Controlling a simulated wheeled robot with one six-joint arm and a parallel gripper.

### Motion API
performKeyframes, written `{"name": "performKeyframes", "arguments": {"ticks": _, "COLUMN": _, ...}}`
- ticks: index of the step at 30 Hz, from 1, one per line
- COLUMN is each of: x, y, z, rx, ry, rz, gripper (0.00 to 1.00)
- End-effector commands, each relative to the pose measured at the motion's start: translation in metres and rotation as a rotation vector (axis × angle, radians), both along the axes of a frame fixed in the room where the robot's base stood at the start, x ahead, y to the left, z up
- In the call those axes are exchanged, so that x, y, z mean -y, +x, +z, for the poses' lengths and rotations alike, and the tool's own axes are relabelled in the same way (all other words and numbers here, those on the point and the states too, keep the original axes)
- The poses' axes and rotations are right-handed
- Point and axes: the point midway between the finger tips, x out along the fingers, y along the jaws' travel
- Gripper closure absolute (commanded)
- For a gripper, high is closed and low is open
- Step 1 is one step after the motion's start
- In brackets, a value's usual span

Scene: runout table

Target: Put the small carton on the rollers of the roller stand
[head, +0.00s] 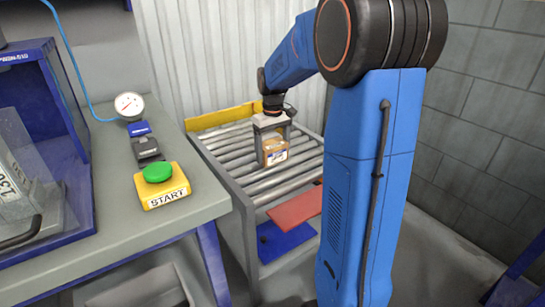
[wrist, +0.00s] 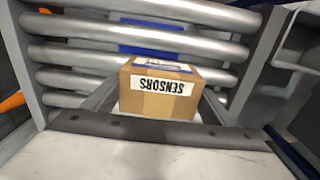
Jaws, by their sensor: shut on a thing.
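The small carton (head: 275,150) is a brown box with a white label. In the wrist view the carton (wrist: 158,88) shows a label reading SENSORS, upside down. My gripper (head: 272,145) is shut on the carton, with a finger on each side of it. The roller stand (head: 238,190) has grey metal rollers (head: 226,150), and the carton is over them near the stand's right part. Rollers (wrist: 90,50) also show behind the carton in the wrist view. I cannot tell whether the carton's underside touches the rollers.
A yellow end plate (head: 222,115) stands at the back of the rollers. A workbench (head: 110,170) on the left holds a yellow START box with a green button (head: 158,172), a gauge (head: 129,105) and small blocks. Red (head: 296,207) and blue (head: 285,242) flat pieces lie below the rollers.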

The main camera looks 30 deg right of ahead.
Motion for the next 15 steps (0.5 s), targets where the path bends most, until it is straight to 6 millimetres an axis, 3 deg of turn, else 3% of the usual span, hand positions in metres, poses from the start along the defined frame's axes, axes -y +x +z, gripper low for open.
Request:
{"name": "performKeyframes", "arguments": {"ticks": 5, "x": 0.000, "y": 0.000, "z": -0.023, "rx": -0.003, "ry": 0.001, "rz": 0.000, "gripper": 0.48}}
{"name": "performKeyframes", "arguments": {"ticks": 15, "x": 0.000, "y": 0.000, "z": -0.026, "rx": 0.000, "ry": 0.000, "rz": 0.000, "gripper": 0.48}}
